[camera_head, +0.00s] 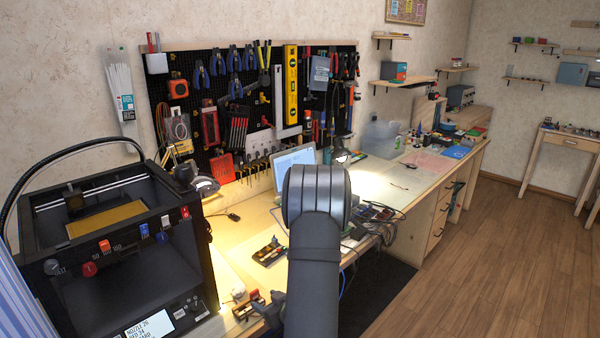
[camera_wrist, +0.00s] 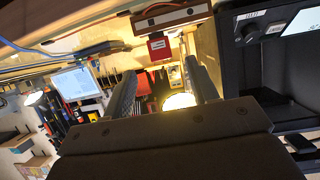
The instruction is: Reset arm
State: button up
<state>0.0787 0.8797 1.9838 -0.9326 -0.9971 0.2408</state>
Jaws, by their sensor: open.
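In the wrist view my gripper (camera_wrist: 160,66) shows its two dark fingers spread apart, with nothing held between them. The view is rolled, so the bench and tools look turned over. In the head view my dark arm stands in the middle foreground, in front of the bench (camera_head: 238,252); I cannot make out the fingers there. The pegboard (camera_head: 215,62) with hanging tools stands on the wall behind the arm.
A black 3D printer (camera_head: 105,255) stands at the left, also at the right of the wrist view (camera_wrist: 290,65). A lit screen (camera_head: 292,165), lamps and cables (camera_head: 375,222) crowd the bench. Wooden floor (camera_head: 480,260) is open at the right.

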aim_at(255, 293)
jog(key=x, duration=0.9)
jog(key=shift+w+a+r, duration=0.1)
jog(key=shift+a, duration=0.05)
jog(key=shift+r, duration=0.2)
